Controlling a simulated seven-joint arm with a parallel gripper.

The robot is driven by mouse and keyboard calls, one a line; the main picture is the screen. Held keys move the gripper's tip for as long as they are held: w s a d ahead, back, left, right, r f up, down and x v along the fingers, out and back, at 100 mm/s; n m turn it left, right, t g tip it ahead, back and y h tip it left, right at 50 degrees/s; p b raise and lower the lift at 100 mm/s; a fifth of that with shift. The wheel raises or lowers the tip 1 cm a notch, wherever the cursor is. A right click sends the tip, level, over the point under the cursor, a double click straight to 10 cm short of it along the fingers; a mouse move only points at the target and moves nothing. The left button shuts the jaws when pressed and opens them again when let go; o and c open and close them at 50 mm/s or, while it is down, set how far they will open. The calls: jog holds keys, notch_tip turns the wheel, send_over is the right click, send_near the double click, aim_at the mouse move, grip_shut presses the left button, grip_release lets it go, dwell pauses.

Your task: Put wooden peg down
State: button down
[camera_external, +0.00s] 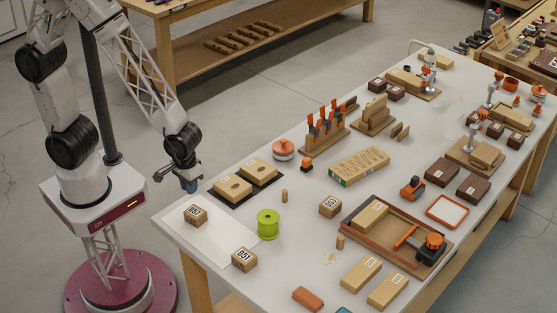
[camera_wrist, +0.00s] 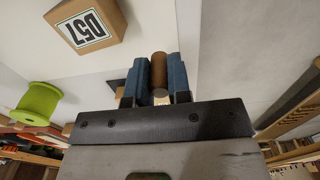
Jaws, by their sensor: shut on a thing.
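My gripper (camera_external: 188,182) hangs just off the near left corner of the white bench, above its edge, in the external view. In the wrist view my gripper (camera_wrist: 159,82) has its two blue fingers closed on an upright-looking brown wooden peg (camera_wrist: 159,70). The held peg is too small to make out in the external view. Two similar short wooden pegs stand on the bench: one (camera_external: 285,196) right of the black mat and one (camera_external: 340,242) left of the wooden tray.
A numbered box (camera_external: 195,214) sits closest to my gripper and also shows in the wrist view (camera_wrist: 86,26). A green spool (camera_external: 268,224), box 051 (camera_external: 243,259) and another numbered box (camera_external: 329,206) stand nearby. The white sheet (camera_external: 205,238) has bare room between boxes.

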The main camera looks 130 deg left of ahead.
jog(key=shift+w+a+r, duration=0.1)
jog(key=shift+w+a, duration=0.3)
jog(key=shift+a, duration=0.05)
jog(key=w+a+r, duration=0.1)
jog(key=w+a, duration=0.4)
jog(key=a, duration=0.8)
jog(key=w+a+r+m, duration=0.1)
jog(key=w+a, duration=0.4)
jog(key=a, duration=0.8)
jog(key=w+a+r+m, duration=0.1)
jog(key=w+a, duration=0.4)
jog(key=a, duration=0.8)
jog(key=shift+w+a, duration=0.1)
jog(key=shift+a, duration=1)
send_over(359, 159)
jog(key=shift+f, duration=0.7)
